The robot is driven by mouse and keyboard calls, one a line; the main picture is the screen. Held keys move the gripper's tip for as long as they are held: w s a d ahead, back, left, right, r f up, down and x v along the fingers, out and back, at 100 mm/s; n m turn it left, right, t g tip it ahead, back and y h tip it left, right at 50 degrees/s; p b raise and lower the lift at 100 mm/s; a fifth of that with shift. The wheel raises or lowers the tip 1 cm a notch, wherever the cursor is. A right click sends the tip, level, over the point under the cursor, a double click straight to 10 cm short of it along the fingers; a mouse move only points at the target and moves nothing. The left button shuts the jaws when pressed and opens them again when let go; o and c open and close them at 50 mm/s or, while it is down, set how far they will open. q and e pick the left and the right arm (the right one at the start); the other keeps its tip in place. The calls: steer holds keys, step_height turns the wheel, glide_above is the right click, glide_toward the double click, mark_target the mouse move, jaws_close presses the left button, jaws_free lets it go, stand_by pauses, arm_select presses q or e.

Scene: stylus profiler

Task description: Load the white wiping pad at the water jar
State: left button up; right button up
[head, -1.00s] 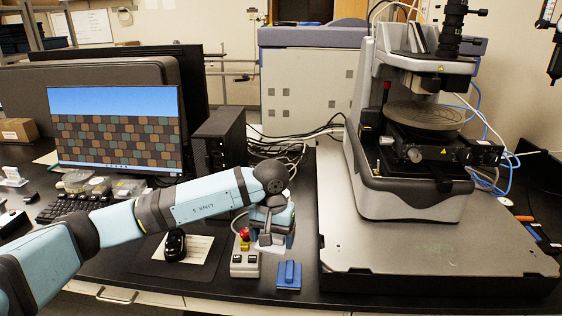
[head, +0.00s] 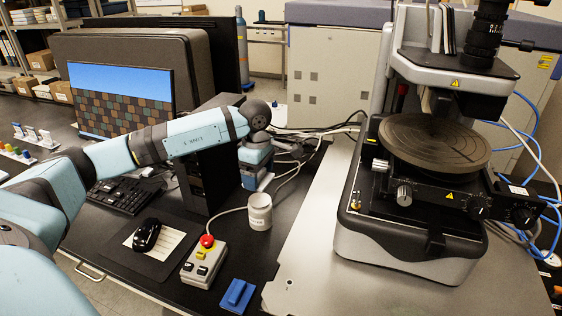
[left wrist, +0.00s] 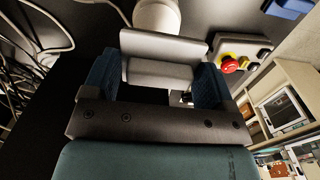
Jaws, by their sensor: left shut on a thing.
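My left gripper (head: 256,180) is over the back of the bench, behind the white water jar (head: 259,211) in the head view. In the left wrist view its blue fingers (left wrist: 157,80) are shut on a grey, flat-faced piece (left wrist: 163,47). I cannot make out a separate white wiping pad on this piece. The jar (left wrist: 157,14) shows at the top of the wrist view, beyond the held piece and partly cut off. The jar stands upright; its inside cannot be made out. My right gripper is not in view.
A control box (head: 204,262) with a red button stands in front of the jar, beside a blue block (head: 237,295). A black mouse (head: 146,235) and keyboard (head: 125,196) lie left. The profiler (head: 418,200) stands right on its grey base. Cables run behind the jar.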

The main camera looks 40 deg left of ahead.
mark_target(259, 200)
arm_select(q)
steer(key=shift+w+a+r+n, duration=0.15)
steer(key=shift+w+n, duration=0.1)
steer(key=shift+n, duration=0.15)
steer(key=shift+s+a+f+b, duration=0.15)
steer(key=shift+f+b, duration=0.25)
steer(key=shift+f, duration=0.3)
step_height(259, 200, down, 4)
steer(key=shift+r+b, duration=0.2)
steer(key=shift+b, duration=0.65)
steer(key=shift+f, duration=0.4)
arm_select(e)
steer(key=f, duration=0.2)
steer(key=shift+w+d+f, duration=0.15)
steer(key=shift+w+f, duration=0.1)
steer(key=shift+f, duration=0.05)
arm_select(q)
steer(key=shift+f+b, duration=0.5)
steer(key=shift+b, duration=0.05)
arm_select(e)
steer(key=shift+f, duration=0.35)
arm_select(q)
steer(key=shift+f, duration=0.1)
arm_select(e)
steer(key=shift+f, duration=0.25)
